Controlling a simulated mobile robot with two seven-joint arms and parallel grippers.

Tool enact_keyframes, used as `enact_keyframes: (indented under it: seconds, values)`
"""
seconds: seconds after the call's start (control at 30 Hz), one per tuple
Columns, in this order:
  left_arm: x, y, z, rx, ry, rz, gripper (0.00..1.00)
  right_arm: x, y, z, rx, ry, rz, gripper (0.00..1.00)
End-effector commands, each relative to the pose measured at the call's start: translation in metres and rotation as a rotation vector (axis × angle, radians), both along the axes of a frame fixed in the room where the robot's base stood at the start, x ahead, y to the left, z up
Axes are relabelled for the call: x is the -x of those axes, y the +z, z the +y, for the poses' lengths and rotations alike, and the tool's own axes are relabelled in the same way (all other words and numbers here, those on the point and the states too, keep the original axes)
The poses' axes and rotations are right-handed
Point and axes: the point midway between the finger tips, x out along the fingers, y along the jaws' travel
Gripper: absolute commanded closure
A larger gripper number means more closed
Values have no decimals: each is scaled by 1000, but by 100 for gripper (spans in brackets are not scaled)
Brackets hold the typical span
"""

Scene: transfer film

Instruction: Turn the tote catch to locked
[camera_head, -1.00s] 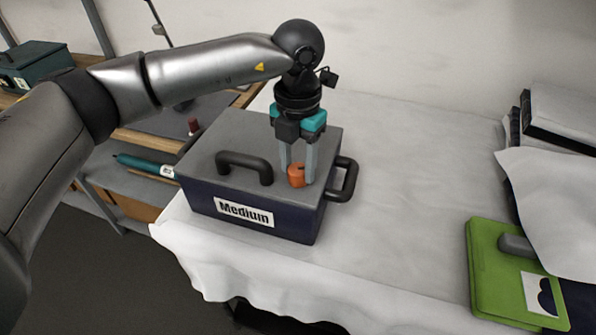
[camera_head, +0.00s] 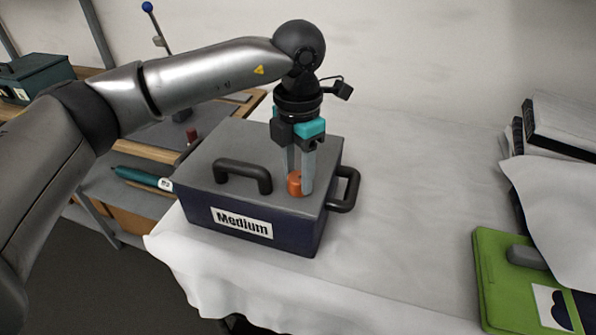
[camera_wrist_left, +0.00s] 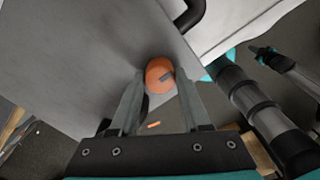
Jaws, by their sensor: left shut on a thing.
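The tote (camera_head: 290,238) is dark blue with a grey lid, a black lid handle (camera_head: 243,172) and a "Medium" label (camera_head: 241,222). It stands at the left end of the cloth-covered table. The catch is a round orange knob (camera_head: 295,184) on the lid near the right side. My left gripper (camera_head: 298,188) points down and is shut on the catch, one finger on each side. In the left wrist view the catch (camera_wrist_left: 160,75) sits between the fingertips, with a dark mark on its top. A small orange mark (camera_wrist_left: 153,125) shows nearby. My right gripper is not in view.
A black side handle (camera_head: 346,190) sticks out right of the tote. The table's middle (camera_head: 410,190) is clear. A green case (camera_head: 500,275) and a stack of books (camera_head: 562,122) are at the right. Shelving with a teal box (camera_head: 38,78) is at the left.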

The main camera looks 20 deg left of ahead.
Motion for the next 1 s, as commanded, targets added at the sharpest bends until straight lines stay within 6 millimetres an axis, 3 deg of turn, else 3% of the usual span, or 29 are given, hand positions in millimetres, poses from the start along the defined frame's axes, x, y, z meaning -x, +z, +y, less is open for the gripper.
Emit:
enact_keyframes:
  seconds: [0.13,0.17,0.4,0.77,1.0]
  values:
    - [0,1,0,0,-2,-2,100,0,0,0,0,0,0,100]
    - [0,1,0,0,-2,-2,50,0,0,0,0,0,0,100]
    - [0,0,0,1,-1,-1,24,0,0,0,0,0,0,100]
    - [0,8,0,1,1,-2,24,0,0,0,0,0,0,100]
    - [-1,55,-1,3,1,-7,24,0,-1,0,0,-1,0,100]
